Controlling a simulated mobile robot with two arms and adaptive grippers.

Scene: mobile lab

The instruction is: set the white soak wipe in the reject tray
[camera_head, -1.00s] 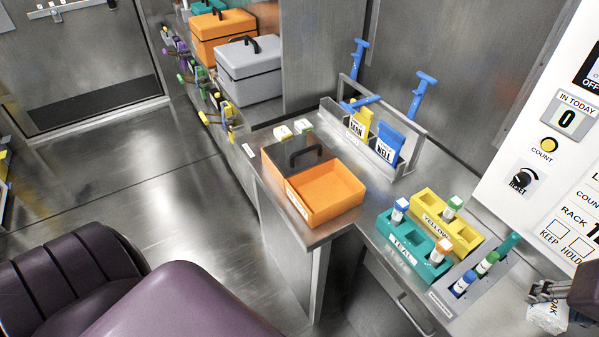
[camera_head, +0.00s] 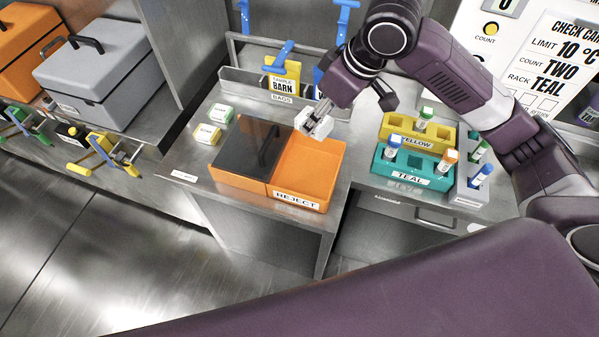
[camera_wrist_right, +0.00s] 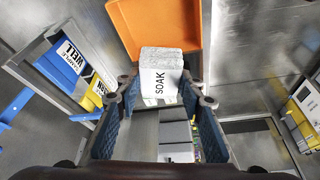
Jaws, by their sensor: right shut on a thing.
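The white soak wipe (camera_head: 314,118) is a small white block; its face reads SOAK in the right wrist view (camera_wrist_right: 162,78). My right gripper (camera_head: 319,127) is shut on it and holds it over the back edge of the reject tray, apart from the tray floor. The gripper's fingers (camera_wrist_right: 160,100) flank the wipe in the wrist view. The orange reject tray (camera_head: 312,170) is open on its right half; a dark lid with a handle (camera_head: 245,145) covers its left half. The tray also shows in the wrist view (camera_wrist_right: 150,25). My left gripper is out of view.
A bag rack (camera_head: 245,85) stands behind the tray. The yellow rack (camera_head: 440,140) and teal rack (camera_head: 385,165) with capped tubes stand right of it. Two small labelled blocks (camera_head: 208,134) lie to its left. A grey case (camera_head: 95,70) is far left.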

